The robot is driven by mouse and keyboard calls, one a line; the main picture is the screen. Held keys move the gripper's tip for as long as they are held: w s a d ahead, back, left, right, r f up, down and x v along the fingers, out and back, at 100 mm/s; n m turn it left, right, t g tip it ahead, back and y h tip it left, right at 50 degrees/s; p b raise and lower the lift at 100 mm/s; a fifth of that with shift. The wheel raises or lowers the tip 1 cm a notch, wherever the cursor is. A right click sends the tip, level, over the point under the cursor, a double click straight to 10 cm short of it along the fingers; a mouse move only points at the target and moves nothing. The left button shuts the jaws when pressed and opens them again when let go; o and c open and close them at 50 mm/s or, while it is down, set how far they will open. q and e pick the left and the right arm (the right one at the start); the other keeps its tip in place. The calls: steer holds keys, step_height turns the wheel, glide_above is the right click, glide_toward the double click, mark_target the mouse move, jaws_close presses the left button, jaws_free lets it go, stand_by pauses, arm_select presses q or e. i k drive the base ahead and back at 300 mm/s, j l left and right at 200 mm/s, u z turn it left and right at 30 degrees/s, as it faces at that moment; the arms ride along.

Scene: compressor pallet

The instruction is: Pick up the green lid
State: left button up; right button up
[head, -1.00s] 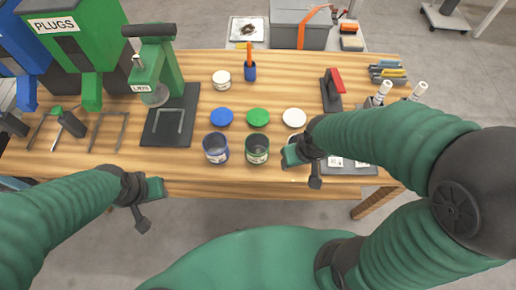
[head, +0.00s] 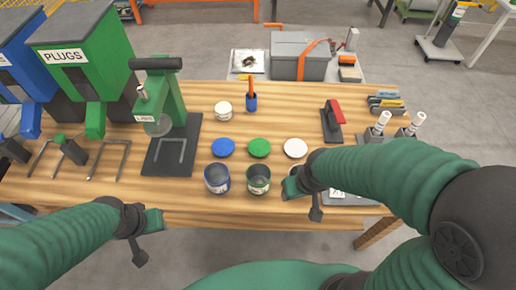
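The green lid (head: 259,148) lies flat on the wooden table, between the blue lid (head: 223,147) and the white lid (head: 295,147). An open can with a green band (head: 258,180) stands just in front of it. My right gripper (head: 302,192) is over the table's front part, to the right of the green-banded can and apart from the green lid. It hides most of whatever stands beneath it. My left gripper (head: 148,238) is off the table's front edge at lower left, far from the lid. Neither gripper visibly holds anything; their finger gaps are not clear.
A blue-banded can (head: 217,178) stands front left of the lid. A green press (head: 165,100) on a dark base stands left. A small white tub (head: 223,110), a blue cup (head: 251,102) and a red-handled tool (head: 332,120) stand behind. Bare wood surrounds the lids.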

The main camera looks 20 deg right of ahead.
mark_target(258, 147)
steer(key=i+j+z, duration=0.1)
steer(key=i+j, duration=0.55)
steer(key=i, duration=0.1)
